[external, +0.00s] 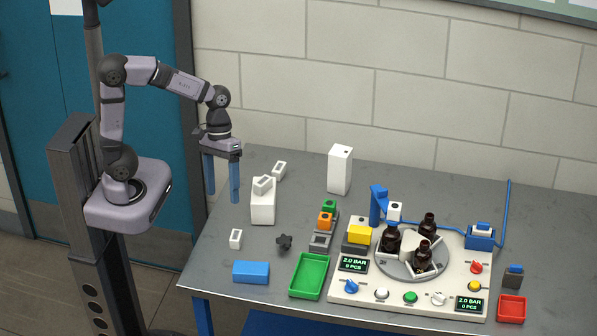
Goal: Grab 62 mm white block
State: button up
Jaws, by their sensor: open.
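Several white pieces stand on the grey table. A tall white block (340,170) stands upright at the back middle, with a small dark mark on top. A shorter, wider white block (263,208) stands left of it, with a small white hollow piece (263,184) on top. Two more small white pieces lie nearby, one behind (279,171) and one in front (235,239). I cannot tell which is 62 mm. My gripper (222,198) points down with its two blue fingers wide apart and nothing between them, left of the white blocks near the table's left edge.
A blue block (251,272), a green tray (309,276) and a black knob (284,242) lie at the front left. A panel (345,287) with amber bottles (423,255) on a turntable fills the right. A red tray (511,308) sits at the right edge.

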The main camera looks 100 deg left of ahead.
jog(key=w+a+f+n+t+h+b, duration=0.1)
jog(key=w+a+n+t+b, duration=0.35)
jog(key=a+n, duration=0.55)
jog(key=s+a+r+n+t+y+b, duration=0.1)
jog(key=s+a+n+t+y+b, duration=0.2)
jog(key=a+n, duration=0.7)
jog(key=s+a+n+t+y+b, duration=0.1)
jog(key=s+a+n+t+b, duration=0.3)
jog(key=a, duration=1.2)
jog(key=m+p, duration=0.1)
send_near(280, 169)
jog(key=a+f, duration=0.2)
jog(key=f, duration=0.1)
jog(key=shift+s+t, duration=0.15)
jog(key=shift+t, duration=0.2)
jog(key=shift+d+p+x, duration=0.15)
jog(key=shift+p+x, duration=0.15)
jog(key=shift+x, duration=0.7)
jog(key=shift+d+p+x, duration=0.2)
jog(key=shift+p+x, duration=0.1)
jog(key=shift+x, duration=0.75)
jog(key=shift+d+p+x, duration=0.15)
jog(key=shift+p+x, duration=0.15)
jog(key=shift+x, duration=0.7)
jog(key=shift+w+f, duration=0.1)
jog(key=shift+w, duration=0.5)
jog(key=shift+c, duration=0.3)
